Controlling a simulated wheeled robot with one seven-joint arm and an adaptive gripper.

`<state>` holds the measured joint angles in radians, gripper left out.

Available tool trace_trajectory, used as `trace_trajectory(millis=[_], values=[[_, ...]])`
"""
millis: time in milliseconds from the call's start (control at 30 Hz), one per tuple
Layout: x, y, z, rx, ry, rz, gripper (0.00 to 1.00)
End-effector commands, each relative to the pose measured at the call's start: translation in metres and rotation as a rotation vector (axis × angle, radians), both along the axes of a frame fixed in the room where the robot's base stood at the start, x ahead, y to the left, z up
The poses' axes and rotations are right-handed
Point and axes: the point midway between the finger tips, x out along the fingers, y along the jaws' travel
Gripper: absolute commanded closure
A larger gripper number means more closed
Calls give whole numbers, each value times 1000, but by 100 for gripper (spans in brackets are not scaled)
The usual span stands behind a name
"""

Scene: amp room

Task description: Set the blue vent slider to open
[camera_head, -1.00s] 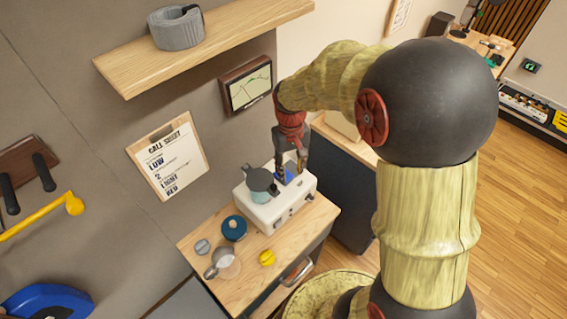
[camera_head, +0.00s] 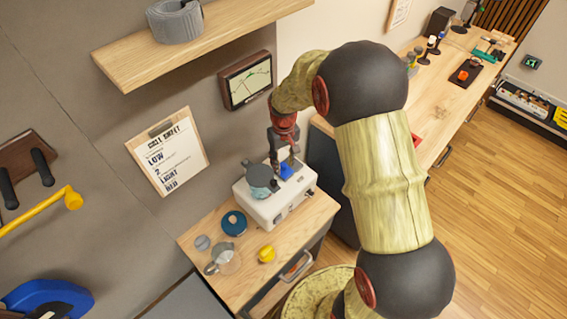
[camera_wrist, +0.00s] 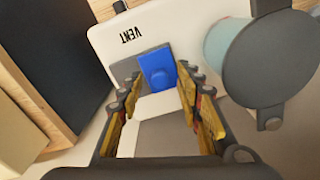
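My gripper (camera_head: 284,163) points down over the slider. In the wrist view my gripper (camera_wrist: 158,88) is open, with one finger on each side of the slider's near end and a gap between. I cannot tell whether a finger touches it.
A teal pot with a dark grey lid (camera_head: 262,179) stands on the machine close beside the gripper. The wooden counter (camera_head: 205,258) holds a dark blue round item (camera_head: 233,223), a yellow knob (camera_head: 267,254) and a small jug (camera_head: 224,261). A wall shelf (camera_head: 200,35) hangs above.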

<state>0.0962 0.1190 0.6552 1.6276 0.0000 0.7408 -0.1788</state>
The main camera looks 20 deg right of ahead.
Motion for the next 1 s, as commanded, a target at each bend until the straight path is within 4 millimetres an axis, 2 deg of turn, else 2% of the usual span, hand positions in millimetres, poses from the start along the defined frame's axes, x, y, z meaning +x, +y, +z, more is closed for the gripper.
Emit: trace_trajectory(millis=[333,900,1000], values=[[0,0,-3,0,-1,0,66],[0,0,-3,0,-1,0,98],[0,0,-3,0,-1,0,100]])
